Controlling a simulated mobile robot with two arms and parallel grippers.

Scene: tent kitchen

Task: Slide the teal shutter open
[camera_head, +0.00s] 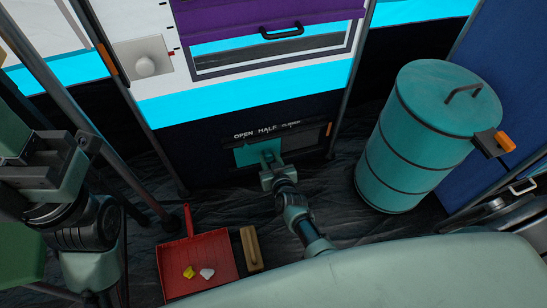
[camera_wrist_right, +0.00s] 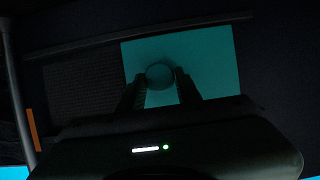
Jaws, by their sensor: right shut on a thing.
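The teal shutter (camera_head: 246,153) is a flat panel in a slot low on the dark front panel, under the words OPEN and HALF. A dark grille (camera_head: 305,142) shows to its right, under the CLOSED end. My right gripper (camera_head: 269,160) is at the shutter's face. In the right wrist view, its two fingers (camera_wrist_right: 160,84) are shut on the round teal knob (camera_wrist_right: 160,75) of the shutter (camera_wrist_right: 215,65), with the mesh grille (camera_wrist_right: 85,90) beside it. My left gripper (camera_head: 85,147) is at the left edge, away from the shutter; its fingers are unclear.
A red dustpan (camera_head: 205,262) with yellow and white scraps and a wooden brush (camera_head: 251,248) lie on the floor in front. A teal bin (camera_head: 405,150) stands right. A purple panel (camera_head: 235,22) with a black handle is above. Poles flank the cabinet.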

